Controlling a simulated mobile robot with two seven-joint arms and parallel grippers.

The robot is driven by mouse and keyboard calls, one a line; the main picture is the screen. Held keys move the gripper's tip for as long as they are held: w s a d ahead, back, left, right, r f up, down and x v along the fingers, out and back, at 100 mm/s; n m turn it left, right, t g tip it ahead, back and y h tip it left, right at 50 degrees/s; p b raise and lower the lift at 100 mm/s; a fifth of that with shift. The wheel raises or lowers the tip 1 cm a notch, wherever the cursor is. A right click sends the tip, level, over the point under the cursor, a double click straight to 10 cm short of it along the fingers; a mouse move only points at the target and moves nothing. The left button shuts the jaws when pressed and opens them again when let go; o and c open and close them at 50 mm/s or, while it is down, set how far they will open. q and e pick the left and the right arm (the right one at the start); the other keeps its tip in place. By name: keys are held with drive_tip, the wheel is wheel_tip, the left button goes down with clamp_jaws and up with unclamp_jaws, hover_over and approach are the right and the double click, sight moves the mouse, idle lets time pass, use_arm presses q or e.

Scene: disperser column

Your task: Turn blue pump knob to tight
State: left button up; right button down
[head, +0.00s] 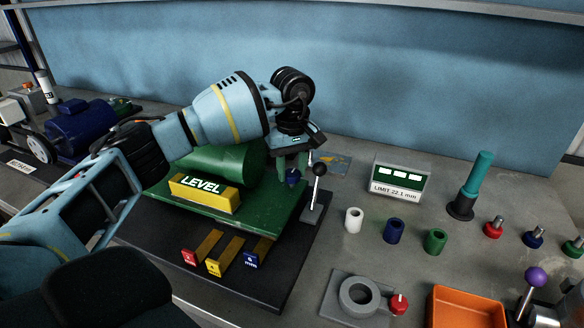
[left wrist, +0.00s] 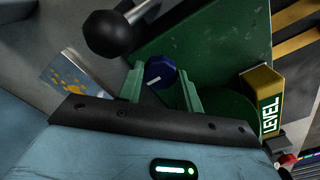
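The blue pump knob (head: 293,177) is at the right end of the green pump body (head: 222,165), mostly hidden by my left gripper in the head view. In the left wrist view the knob (left wrist: 159,72) is round and dark blue with a white pointer line slanting across its face. My left gripper (head: 292,166) is over the knob from above. Its two green fingers (left wrist: 160,78) stand on either side of the knob, with little room; the fingers look open, and I see no clear grip. My right gripper is in neither view.
A black-balled lever (head: 318,172) stands close to the right of my left gripper. A yellow LEVEL block (head: 203,194) sits in front of the pump. A limit display (head: 400,180), several coloured sleeves and an orange tray (head: 466,308) are further right.

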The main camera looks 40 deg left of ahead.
sight(292, 173)
use_arm(q)
drive_tip(key=shift+o, duration=0.6)
drive_tip(key=shift+r, duration=3.85)
